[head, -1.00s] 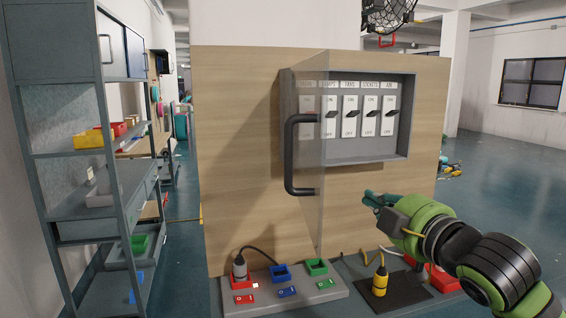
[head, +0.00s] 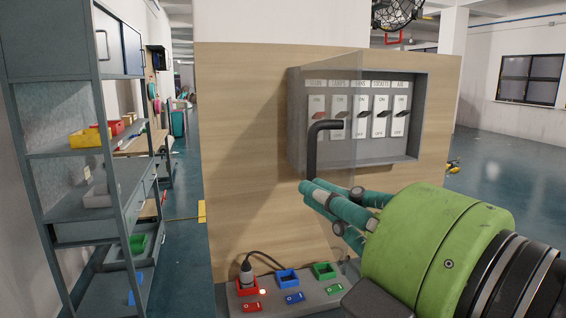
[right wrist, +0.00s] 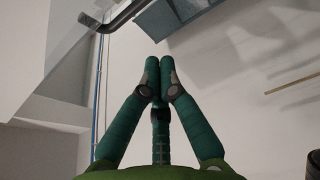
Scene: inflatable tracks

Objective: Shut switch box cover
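The switch box (head: 412,150) is a grey frame on a wooden panel, with a row of labelled switches (head: 380,115) inside. Its clear cover (head: 350,80) stands partly open, hinged at the left, its free edge towards me. A dark bent handle (head: 311,150) is on the cover's outer face. My right gripper (head: 310,191) is at the handle's lower end, which its fingers hide; I cannot tell whether they touch. In the right wrist view the fingertips (right wrist: 158,68) are together with nothing between them, and the handle (right wrist: 125,14) shows beyond them. My left gripper is out of view.
Below the box, a grey socket board (head: 232,298) holds red, blue and green sockets and a plugged-in cable. A grey shelf rack (head: 75,215) with bins stands at the left. Open floor (head: 485,165) lies at the right.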

